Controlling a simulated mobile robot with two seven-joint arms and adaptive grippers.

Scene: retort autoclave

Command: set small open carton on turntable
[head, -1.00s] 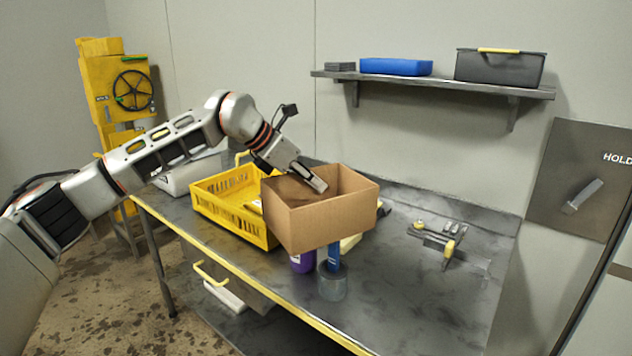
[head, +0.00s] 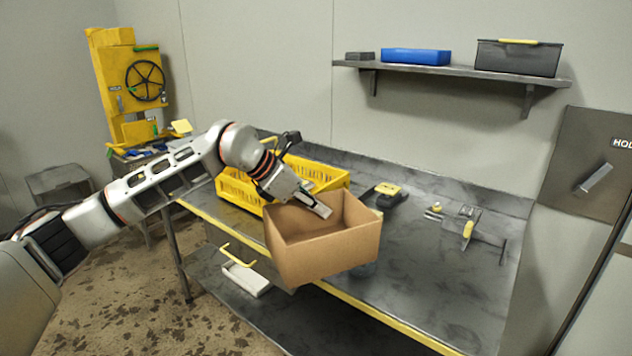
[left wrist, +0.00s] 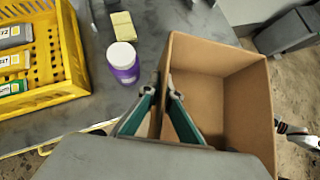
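The small open carton (head: 325,258), plain brown cardboard, is held up at the table's front edge in the head view, opening upward and slightly tilted. My left gripper (head: 322,207) reaches down to its rim. In the left wrist view, the gripper's green-padded fingers (left wrist: 163,108) straddle one wall of the carton (left wrist: 226,92), closed on it. The inside of the carton looks empty. I cannot pick out a turntable in either view. My right gripper cannot be made out; a small white and dark piece at the wrist view's right edge is too unclear to name.
A yellow crate (head: 233,190) with labelled packs stands on the table (head: 420,290) behind the carton. A dark device with a yellow top (head: 386,193) and a small fixture (head: 462,228) lie further right. The front right tabletop is clear.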

